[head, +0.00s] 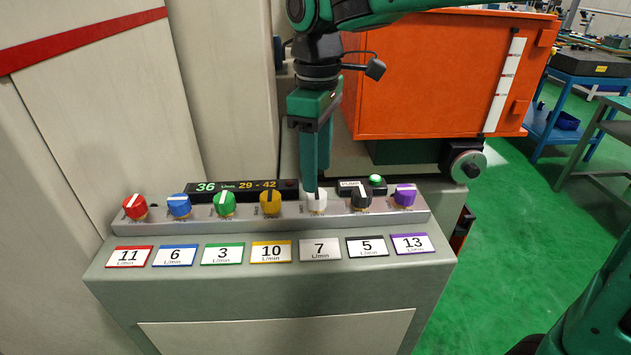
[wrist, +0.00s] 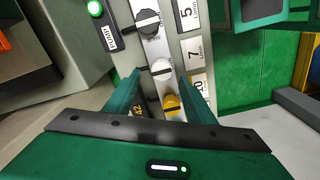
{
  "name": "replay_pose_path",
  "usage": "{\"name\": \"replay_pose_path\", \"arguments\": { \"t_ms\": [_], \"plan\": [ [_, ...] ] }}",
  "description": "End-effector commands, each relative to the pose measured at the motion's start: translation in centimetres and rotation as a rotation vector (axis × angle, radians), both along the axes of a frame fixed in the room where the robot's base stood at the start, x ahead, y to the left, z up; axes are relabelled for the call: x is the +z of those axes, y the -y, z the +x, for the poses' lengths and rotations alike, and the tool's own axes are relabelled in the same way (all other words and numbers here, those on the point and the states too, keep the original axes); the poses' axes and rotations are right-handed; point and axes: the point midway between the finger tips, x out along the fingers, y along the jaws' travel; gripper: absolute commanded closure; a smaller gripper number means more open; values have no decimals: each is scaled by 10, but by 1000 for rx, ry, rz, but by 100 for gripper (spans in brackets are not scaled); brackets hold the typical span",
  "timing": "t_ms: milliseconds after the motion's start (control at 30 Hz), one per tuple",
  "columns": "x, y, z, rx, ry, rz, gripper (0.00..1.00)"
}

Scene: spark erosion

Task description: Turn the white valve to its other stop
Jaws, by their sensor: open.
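The white valve (head: 317,203) is a small round knob in a row on the sloped grey panel, above the label 7 L/min. My gripper (head: 316,190) points straight down at it, and the fingers hide part of its top. In the wrist view the white valve (wrist: 161,69) shows between the fingertips of my open gripper (wrist: 160,77), one finger to each side. A pointer line crosses the knob, roughly across the row. I cannot tell whether the fingers touch it.
The yellow valve (head: 270,203) and black valve (head: 361,196) stand close on either side. Red, blue, green and purple knobs fill the row. Behind it a display (head: 235,188) reads 36 and 29 - 42, and a green pump light (head: 376,180) glows. An orange cabinet (head: 440,80) stands behind.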

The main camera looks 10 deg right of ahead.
Motion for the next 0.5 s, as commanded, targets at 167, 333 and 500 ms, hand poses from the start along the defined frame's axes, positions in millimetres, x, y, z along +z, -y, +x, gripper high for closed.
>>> {"name": "replay_pose_path", "arguments": {
  "t_ms": [167, 333, 500],
  "plan": [
    [31, 0, 1, -1, 2, 1, 50],
    [48, 0, 1, -1, 0, 1, 50],
    [53, 1, 1, -1, -1, 0, 50]
  ]
}}
